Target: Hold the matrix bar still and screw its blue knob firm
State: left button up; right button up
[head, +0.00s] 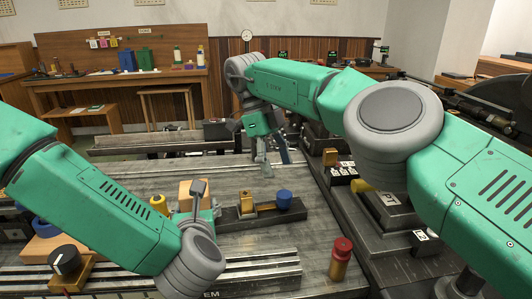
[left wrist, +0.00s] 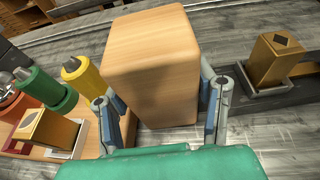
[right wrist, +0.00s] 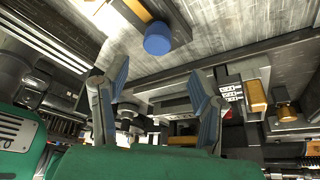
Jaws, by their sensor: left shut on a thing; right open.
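The dark matrix bar (head: 264,211) lies on the grey metal table in the head view, with a brass block (head: 247,202) on it and a blue knob (head: 284,200) near its right end. My left gripper (left wrist: 160,95) is shut on a pale wooden block (left wrist: 155,60) at the bar's left end. The bar and brass block (left wrist: 275,58) show just right of its fingers. My right gripper (head: 276,163) is open and empty, above the table and behind the knob. In the right wrist view the blue knob (right wrist: 158,38) lies beyond the open fingers (right wrist: 160,85), apart from them.
A red-capped brass bottle (head: 340,260) stands front right of the bar. Yellow, green and red-orange pieces (left wrist: 82,75) stand left of the wooden block. A black knob on a wooden base (head: 65,262) is front left. Dark machinery (head: 400,215) lines the right side.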

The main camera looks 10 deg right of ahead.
dwell(0.4)
pick_arm(q)
jog(key=o, duration=1.2)
jog(key=shift+o, duration=0.2)
